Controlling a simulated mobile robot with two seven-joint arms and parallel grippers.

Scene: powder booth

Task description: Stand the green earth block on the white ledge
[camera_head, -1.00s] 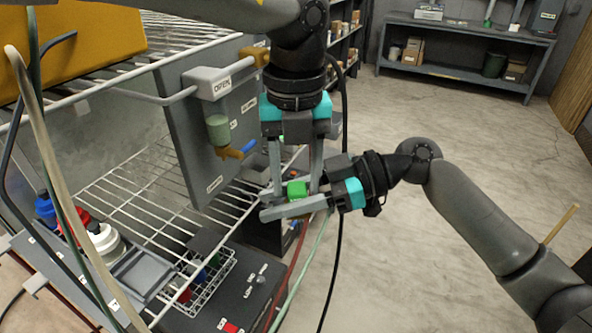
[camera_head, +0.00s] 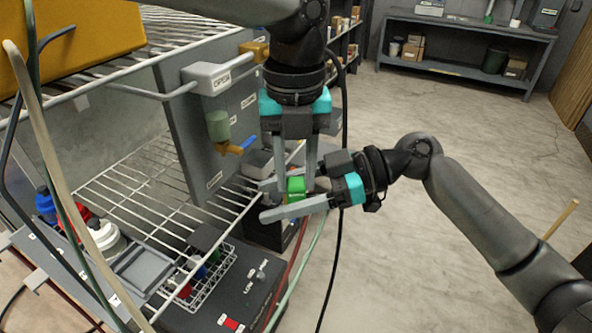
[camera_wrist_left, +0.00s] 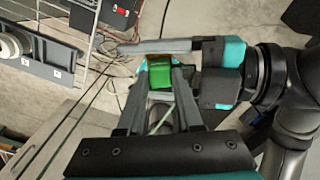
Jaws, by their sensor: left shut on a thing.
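The green block (camera_head: 296,186) is held up in the air in front of the wire rack. My left gripper (camera_head: 294,187) comes down from above and is shut on it. In the left wrist view the block (camera_wrist_left: 160,75) shows bright green with an orange-yellow upper edge, between the left fingertips. My right gripper (camera_head: 268,200) reaches in from the right with its fingers spread, one on either side of the block. In the left wrist view one right finger (camera_wrist_left: 150,47) lies just beyond the block. I cannot make out a white ledge for sure.
A wire shelf (camera_head: 150,195) and a grey panel (camera_head: 200,150) with a greenish jar (camera_head: 218,126) stand left of the grippers. A black control box (camera_head: 240,290) and a small wire basket (camera_head: 205,287) lie below. Hoses hang nearby. Open floor is at right.

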